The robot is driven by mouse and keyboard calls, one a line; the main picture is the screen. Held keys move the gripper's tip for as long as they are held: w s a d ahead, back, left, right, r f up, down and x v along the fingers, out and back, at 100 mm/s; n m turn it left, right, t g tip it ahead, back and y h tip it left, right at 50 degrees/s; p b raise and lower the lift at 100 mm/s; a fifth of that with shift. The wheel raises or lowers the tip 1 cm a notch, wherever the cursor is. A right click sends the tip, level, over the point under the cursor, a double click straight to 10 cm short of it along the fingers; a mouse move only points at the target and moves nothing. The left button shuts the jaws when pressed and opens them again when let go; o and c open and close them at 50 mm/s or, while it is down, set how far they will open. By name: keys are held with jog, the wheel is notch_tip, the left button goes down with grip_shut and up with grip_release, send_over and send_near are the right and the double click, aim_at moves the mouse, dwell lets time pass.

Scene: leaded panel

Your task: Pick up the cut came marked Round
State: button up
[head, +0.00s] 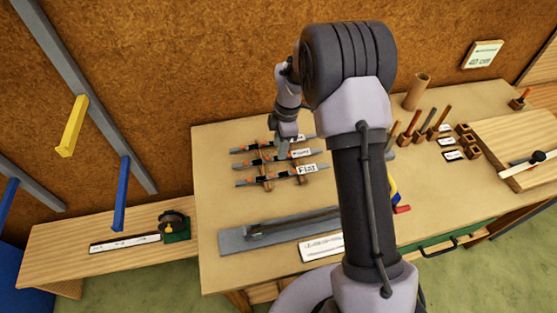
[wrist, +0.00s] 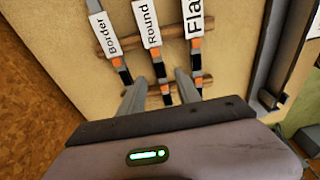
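The came marked Round (wrist: 160,70) lies on a wooden rack between the came marked Border (wrist: 118,62) and the came marked Flat (wrist: 196,60). All three are dark strips with orange bands and white labels. In the head view the Round came (head: 268,161) is the middle strip. My gripper (wrist: 161,76) is open and empty, with one finger on each side of the Round came in the wrist view. I cannot tell how far above it the fingertips are. In the head view my gripper (head: 284,143) hangs over the rack, its fingertips hard to make out.
The wooden rack bars (wrist: 172,98) run under the cames. A grey tray (head: 235,239) and a white card (head: 321,248) lie in front on the workbench (head: 213,190). Several upright tools and small blocks stand at the right. The neighbouring cames are close on both sides.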

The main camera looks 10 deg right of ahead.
notch_tip(320, 180, down, 4)
jog(key=shift+a+r+b, duration=0.15)
jog(key=shift+b, duration=0.3)
jog(key=shift+r, duration=0.1)
grip_shut()
jog(key=shift+r, duration=0.15)
